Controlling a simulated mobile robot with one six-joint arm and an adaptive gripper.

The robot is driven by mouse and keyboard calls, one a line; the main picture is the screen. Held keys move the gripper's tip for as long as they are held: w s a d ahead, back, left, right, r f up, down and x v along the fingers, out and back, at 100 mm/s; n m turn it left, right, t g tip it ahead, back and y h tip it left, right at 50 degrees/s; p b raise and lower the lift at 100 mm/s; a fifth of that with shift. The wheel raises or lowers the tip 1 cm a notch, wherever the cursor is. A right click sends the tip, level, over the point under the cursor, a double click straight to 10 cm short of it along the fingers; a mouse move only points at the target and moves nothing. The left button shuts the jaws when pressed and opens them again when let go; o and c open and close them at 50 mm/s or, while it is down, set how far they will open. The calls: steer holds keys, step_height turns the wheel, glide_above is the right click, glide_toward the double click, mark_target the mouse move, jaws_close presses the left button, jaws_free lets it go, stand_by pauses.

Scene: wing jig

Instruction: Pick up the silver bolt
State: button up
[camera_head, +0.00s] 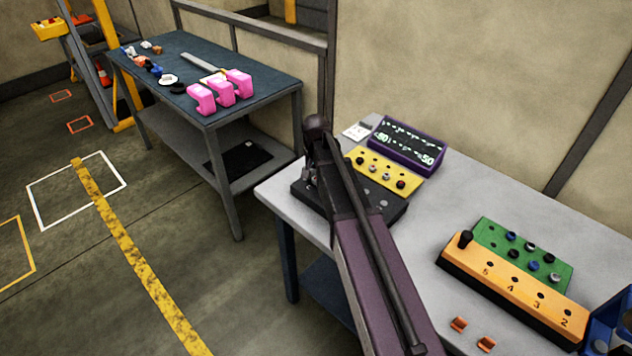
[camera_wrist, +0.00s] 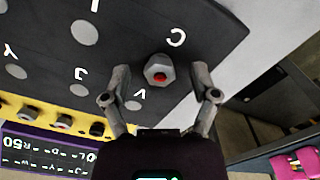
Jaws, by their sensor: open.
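A silver hex-headed bolt (camera_wrist: 159,71) with a red centre sits near the corner of a dark plate (camera_wrist: 205,30), beside the letter C, seen from above in the wrist view. My gripper (camera_wrist: 161,72) is open, with one finger on each side of the bolt and a visible gap on both sides. I cannot tell how far above the plate the fingertips are. In the head view the dark plate (camera_head: 392,213) lies on the grey table (camera_head: 450,180), and my arm covers much of it and its surroundings.
A yellow block (camera_head: 405,178) with several small bolts and a purple display (camera_head: 410,148) stand just behind the plate. An orange numbered block (camera_head: 500,290) and a green block (camera_head: 490,232) are at right. A dark table (camera_head: 250,95) with pink pieces (camera_head: 220,92) stands left.

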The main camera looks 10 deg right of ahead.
jaws_close()
steer(key=shift+r, duration=0.15)
step_height(320, 180, up, 3)
steer(key=p, duration=0.3)
steer(key=shift+r+p, duration=0.2)
steer(key=shift+p, duration=0.15)
steer(key=s+a+r+p, duration=0.1)
steer(key=s, duration=1.5)
steer(key=shift+a+r, duration=0.15)
steer(key=shift+a, duration=0.25)
steer(key=shift+w, duration=0.1)
